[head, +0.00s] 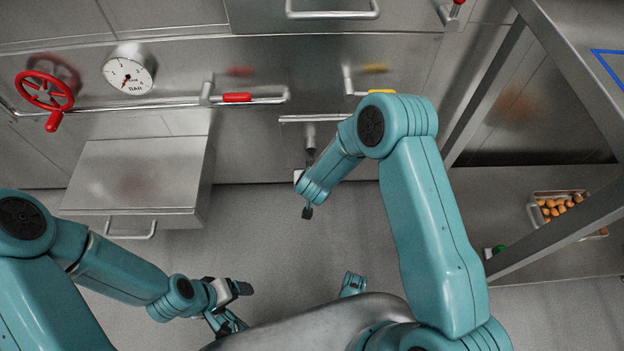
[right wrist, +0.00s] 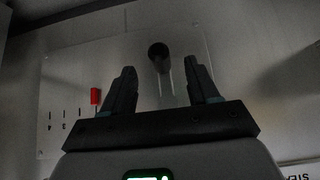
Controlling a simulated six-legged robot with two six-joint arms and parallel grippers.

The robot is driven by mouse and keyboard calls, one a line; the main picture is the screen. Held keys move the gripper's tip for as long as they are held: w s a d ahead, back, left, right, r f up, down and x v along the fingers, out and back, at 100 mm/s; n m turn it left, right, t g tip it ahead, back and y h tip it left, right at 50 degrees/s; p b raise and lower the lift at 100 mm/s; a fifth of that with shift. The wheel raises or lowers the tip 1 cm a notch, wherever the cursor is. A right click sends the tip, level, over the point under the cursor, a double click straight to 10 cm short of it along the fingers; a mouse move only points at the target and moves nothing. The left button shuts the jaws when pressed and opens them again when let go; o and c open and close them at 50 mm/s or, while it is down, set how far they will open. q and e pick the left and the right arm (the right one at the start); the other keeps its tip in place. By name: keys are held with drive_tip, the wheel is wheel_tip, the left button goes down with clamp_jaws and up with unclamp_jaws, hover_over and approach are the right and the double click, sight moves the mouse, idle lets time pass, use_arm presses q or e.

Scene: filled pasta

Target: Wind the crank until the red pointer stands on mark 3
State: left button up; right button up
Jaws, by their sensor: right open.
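In the right wrist view a dark round crank knob (right wrist: 158,55) on a pale stem stands out from a clear plate (right wrist: 190,42). In the head view my right forearm hides most of that gripper. My left gripper (head: 238,304) is open and empty above the floor.
A red valve wheel (head: 45,91) and a dial gauge (head: 128,75) are on the wall at left. A steel drawer box (head: 140,175) juts out below them. A pipe with a red handle (head: 237,97) runs along the wall. A tray (head: 533,212) of brown pieces stands at right.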

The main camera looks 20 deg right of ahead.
drive_tip(key=shift+b+x, duration=1.3)
drive_tip(key=shift+x, duration=1.75)
drive_tip(key=shift+c, duration=0.3)
